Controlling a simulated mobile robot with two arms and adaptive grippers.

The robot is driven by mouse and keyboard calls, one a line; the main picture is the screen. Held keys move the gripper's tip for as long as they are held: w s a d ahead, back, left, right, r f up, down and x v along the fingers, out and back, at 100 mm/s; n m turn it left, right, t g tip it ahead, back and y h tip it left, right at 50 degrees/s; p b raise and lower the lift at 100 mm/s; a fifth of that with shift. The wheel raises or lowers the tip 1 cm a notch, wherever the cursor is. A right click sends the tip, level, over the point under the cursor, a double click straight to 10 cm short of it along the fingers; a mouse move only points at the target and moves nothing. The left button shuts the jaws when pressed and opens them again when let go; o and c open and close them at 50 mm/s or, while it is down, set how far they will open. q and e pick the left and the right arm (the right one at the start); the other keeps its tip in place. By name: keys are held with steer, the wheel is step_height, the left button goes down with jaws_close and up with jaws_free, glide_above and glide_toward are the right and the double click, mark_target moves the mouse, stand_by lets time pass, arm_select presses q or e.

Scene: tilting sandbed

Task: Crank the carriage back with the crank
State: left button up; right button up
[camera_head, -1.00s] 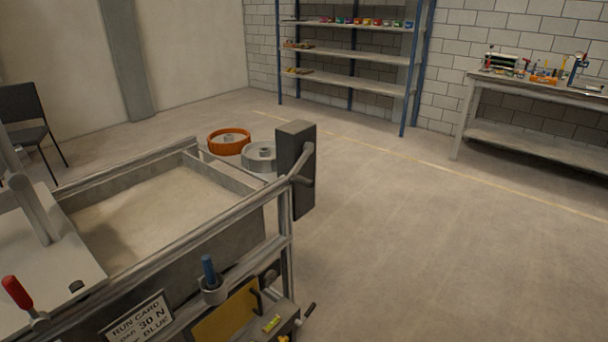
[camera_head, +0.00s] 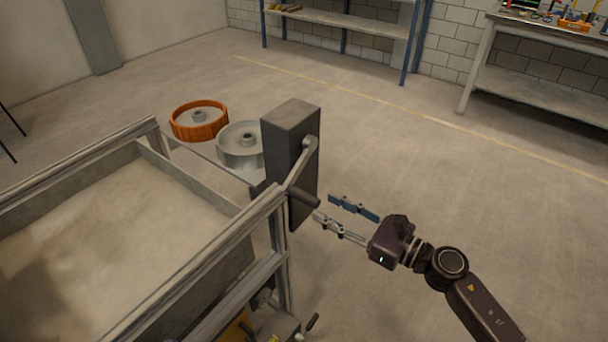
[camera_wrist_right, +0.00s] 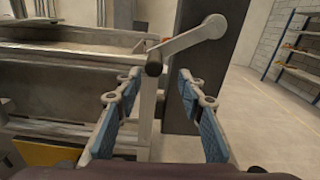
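The crank (camera_head: 301,172) is a light grey arm on the side of a dark upright box (camera_head: 287,140) at the sandbed's corner. Its dark handle (camera_head: 304,197) sticks out at the arm's lower end. My right gripper (camera_head: 323,207) is open and empty, just right of the handle in the head view. In the right wrist view the handle (camera_wrist_right: 153,66) shows end-on, ahead of and a little above the gap between the blue-padded fingers (camera_wrist_right: 158,88), apart from them. The carriage cannot be made out for certain. My left gripper is not in view.
The sandbed frame (camera_head: 205,255) with its sand fills the lower left. A workbench (camera_head: 545,98) and shelving (camera_head: 340,20) are at the back. The floor on the right is clear.

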mark_target(318, 204)
steer(key=a, duration=0.1)
steer(key=a+r+p, duration=0.1)
steer(key=shift+w+a+r, duration=0.2)
steer(key=shift+a, duration=0.1)
steer(key=x, duration=0.2)
steer(key=shift+w+a+f, duration=0.2)
steer(key=shift+w+a, duration=0.1)
steer(key=shift+x, duration=0.9)
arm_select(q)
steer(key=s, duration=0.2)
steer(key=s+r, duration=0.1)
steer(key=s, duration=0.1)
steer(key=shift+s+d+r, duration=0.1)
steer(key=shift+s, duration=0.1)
arm_select(e)
steer(key=shift+f, duration=0.1)
jaws_close()
